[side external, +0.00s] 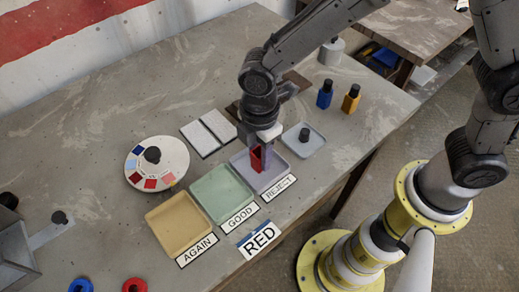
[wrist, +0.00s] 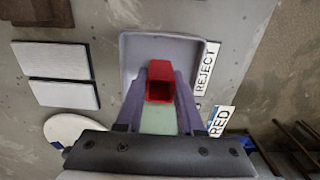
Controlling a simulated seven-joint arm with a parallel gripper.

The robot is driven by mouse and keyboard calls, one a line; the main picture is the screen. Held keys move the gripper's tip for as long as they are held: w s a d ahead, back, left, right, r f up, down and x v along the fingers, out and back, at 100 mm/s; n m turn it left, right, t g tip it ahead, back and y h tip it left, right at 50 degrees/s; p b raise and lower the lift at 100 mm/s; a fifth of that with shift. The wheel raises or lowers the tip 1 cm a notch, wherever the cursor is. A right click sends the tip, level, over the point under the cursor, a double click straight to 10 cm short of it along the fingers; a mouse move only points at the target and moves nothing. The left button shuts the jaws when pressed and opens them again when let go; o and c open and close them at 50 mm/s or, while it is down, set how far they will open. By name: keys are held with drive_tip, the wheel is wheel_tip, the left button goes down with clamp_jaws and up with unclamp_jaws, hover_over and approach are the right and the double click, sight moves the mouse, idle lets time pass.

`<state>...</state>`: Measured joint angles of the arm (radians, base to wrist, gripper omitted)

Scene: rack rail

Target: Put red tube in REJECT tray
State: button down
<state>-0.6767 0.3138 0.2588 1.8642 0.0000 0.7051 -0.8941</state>
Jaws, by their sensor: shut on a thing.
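The red tube (side external: 256,159) is held upright between the fingers of my gripper (side external: 261,154). I cannot tell whether the tube's lower end touches the tray floor. The REJECT label (side external: 279,187) lies along the tray's front edge.
The green GOOD tray (side external: 222,193) and yellow AGAIN tray (side external: 178,222) stand to the left. A RED card (side external: 259,240) lies in front. A small grey tray (side external: 303,140) with a dark knob is close on the right. A colour dial (side external: 157,163) and two white pads (side external: 208,133) lie behind.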

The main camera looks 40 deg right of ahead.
drive_tip(key=shift+f, duration=0.25)
idle(0.6)
drive_tip(key=shift+c, duration=2.2)
unclamp_jaws()
drive_tip(key=shift+r, duration=0.1)
wheel_tip(320, 180, up, 8)
